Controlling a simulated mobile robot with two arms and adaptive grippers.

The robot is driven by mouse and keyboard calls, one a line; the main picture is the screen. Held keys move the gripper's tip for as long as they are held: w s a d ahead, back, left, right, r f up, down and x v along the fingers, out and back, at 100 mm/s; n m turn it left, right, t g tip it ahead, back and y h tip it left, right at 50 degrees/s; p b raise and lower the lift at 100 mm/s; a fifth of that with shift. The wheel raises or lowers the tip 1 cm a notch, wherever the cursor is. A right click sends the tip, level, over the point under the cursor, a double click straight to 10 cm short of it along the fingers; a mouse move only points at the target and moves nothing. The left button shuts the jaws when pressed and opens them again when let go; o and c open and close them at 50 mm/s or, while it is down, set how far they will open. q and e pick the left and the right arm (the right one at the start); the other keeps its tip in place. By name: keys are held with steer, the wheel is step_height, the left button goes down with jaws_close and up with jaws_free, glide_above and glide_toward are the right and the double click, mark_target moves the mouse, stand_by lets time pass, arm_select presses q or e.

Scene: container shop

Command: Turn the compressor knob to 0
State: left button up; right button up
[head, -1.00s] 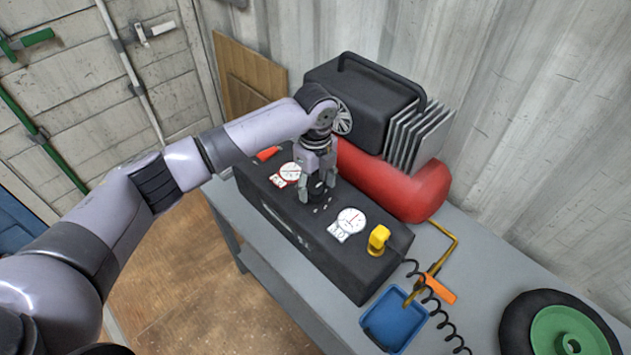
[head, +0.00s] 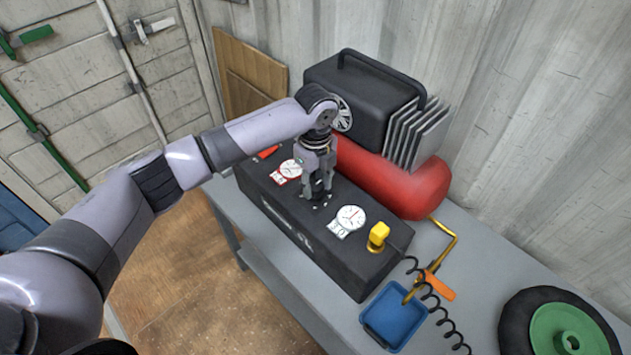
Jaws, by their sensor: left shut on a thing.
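The compressor (head: 355,268) stands on the grey workbench, with a black control box in front and a red tank (head: 405,180) behind. My left gripper (head: 317,193) points down at the top of the box, between the two white gauges. It is shut on the black knob there, which its fingers mostly hide. The knob's pointer and the mark it stands at cannot be read. One gauge (head: 350,217) is right of the gripper, the other (head: 289,169) left of it. My right gripper is not in view.
A yellow fitting (head: 378,235) sits on the box's right end. A blue tray (head: 393,317), a coiled black hose (head: 436,300), an orange-handled tool (head: 440,287) and a black wheel with green hub (head: 560,328) lie on the workbench (head: 480,258). A corrugated wall is behind.

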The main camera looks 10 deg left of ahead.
arm_select(q)
steer(key=shift+c, duration=0.7)
steer(key=shift+r, duration=0.1)
